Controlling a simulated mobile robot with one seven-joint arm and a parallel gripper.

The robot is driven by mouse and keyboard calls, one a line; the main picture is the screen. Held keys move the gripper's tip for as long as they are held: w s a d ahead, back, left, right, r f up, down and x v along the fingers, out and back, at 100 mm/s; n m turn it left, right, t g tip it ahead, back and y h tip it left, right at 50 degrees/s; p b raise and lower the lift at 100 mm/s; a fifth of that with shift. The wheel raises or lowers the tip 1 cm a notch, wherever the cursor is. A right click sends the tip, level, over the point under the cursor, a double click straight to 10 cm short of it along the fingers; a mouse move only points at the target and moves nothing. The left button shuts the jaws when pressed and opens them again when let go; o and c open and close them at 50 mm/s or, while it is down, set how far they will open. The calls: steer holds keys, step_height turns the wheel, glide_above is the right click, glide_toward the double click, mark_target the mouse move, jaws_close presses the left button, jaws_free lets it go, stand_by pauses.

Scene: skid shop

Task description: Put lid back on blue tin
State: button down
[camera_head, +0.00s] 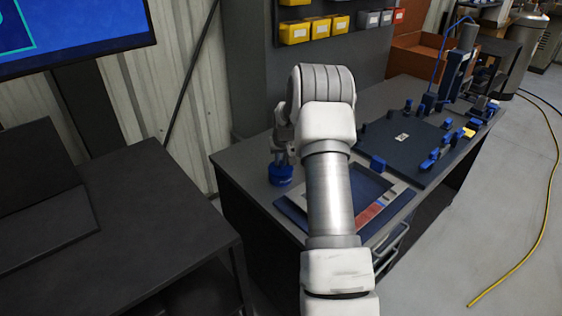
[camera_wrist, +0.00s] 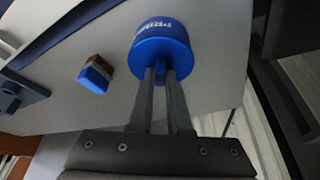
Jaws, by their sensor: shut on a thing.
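The blue tin (camera_head: 281,174) stands near the left back corner of the grey workbench, below my gripper (camera_head: 283,154). In the wrist view, a round blue body (camera_wrist: 161,46) with partly readable white lettering lies just beyond my fingertips (camera_wrist: 161,73). My gripper is shut on a small blue knob of the lid (camera_wrist: 159,70) between the fingers. The lid and tin show as one blue shape, so I cannot tell whether the lid is seated or slightly apart. My arm hides part of the bench.
A small blue, white and brown block (camera_wrist: 96,75) lies near the tin. A framed tray (camera_head: 372,212) lies to the right, partly behind my arm. A dark board (camera_head: 410,150) with blue fixtures is farther right. Yellow bins (camera_head: 294,33) hang behind. A dark desk (camera_head: 110,225) stands left.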

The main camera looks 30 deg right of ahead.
steer(key=shift+c, duration=1.5)
jaws_free()
steer(key=shift+r+p, duration=1.7)
steer(key=shift+r, duration=1.85)
jaws_close()
